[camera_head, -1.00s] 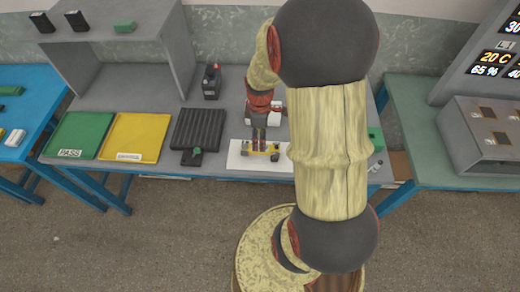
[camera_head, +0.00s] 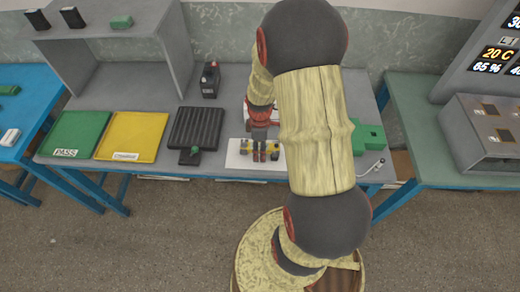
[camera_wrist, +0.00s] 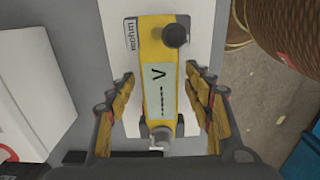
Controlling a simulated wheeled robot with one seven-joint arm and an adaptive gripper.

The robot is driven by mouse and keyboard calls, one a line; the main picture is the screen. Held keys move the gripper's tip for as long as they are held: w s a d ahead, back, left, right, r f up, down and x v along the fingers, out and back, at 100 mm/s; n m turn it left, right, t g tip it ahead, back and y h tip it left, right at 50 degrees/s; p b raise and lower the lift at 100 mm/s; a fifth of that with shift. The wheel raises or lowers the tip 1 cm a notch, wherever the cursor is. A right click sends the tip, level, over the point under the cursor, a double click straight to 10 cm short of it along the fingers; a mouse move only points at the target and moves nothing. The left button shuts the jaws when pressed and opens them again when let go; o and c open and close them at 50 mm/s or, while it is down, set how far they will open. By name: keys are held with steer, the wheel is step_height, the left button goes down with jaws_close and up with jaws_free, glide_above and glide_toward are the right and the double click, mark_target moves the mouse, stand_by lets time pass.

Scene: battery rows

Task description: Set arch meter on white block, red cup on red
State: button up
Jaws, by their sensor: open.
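The yellow arch meter (camera_wrist: 158,85) lies on a white mat (camera_head: 237,160), with its screen showing a V and a row of dashes. A dark round cup (camera_wrist: 175,33) is at its upper end in the wrist view, and a grey metal piece (camera_wrist: 160,138) at its lower end. My gripper (camera_wrist: 162,90) is open, one finger on each side of the meter, with no clear contact. In the head view my gripper (camera_head: 264,152) covers the meter's middle. A white block (camera_wrist: 42,88) with a red mark lies left of the meter in the wrist view. No red cup is distinguishable.
A green tray (camera_head: 75,133), a yellow tray (camera_head: 132,135) and a black ribbed pad (camera_head: 197,128) lie to the left. A dark device (camera_head: 210,80) stands behind. A green block (camera_head: 370,138) is on the right. A grey shelf (camera_head: 160,50) stands at the back left.

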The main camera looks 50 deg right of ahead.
steer(key=shift+f, duration=0.25)
stand_by(0.4)
steer(key=shift+c, duration=0.6)
steer(key=c, duration=1.1)
jaws_close()
